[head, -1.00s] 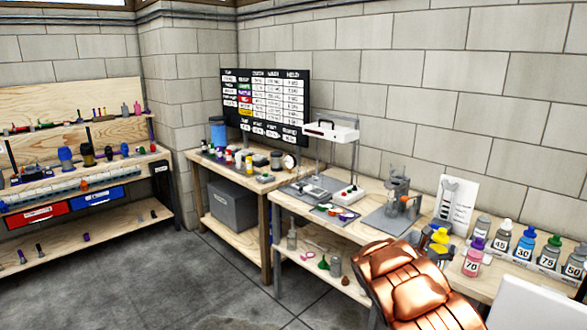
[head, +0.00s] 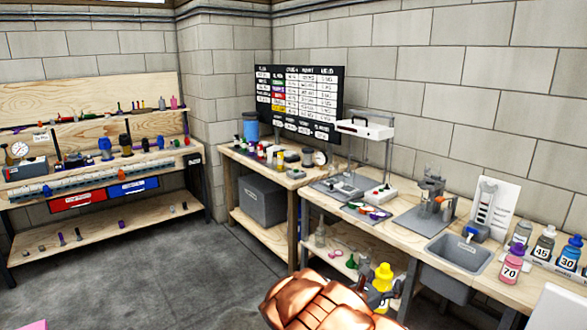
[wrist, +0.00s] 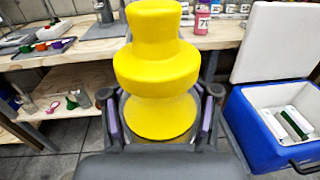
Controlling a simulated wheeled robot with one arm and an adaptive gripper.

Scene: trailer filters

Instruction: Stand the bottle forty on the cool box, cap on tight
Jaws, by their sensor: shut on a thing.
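My gripper (wrist: 165,100) is shut on a bottle with a large yellow stepped cap (wrist: 155,70). The cap is on the bottle and points up and away in the wrist view. The bottle's body is mostly hidden by the cap and fingers, and no number on it can be read. In the head view the yellow cap (head: 382,275) shows beyond my copper-coloured arm, low in the picture. The blue cool box (wrist: 255,110) stands at the right in the wrist view. Its white lid (wrist: 279,42) is raised, and white-and-green packs lie inside.
A workbench (head: 410,240) with a grey sink (head: 458,252) runs along the wall. Bottles marked 70 (head: 511,264), 45 (head: 543,245) and 30 stand at its right end. The shelf below holds small tools. Grey floor (head: 170,270) is clear at the left.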

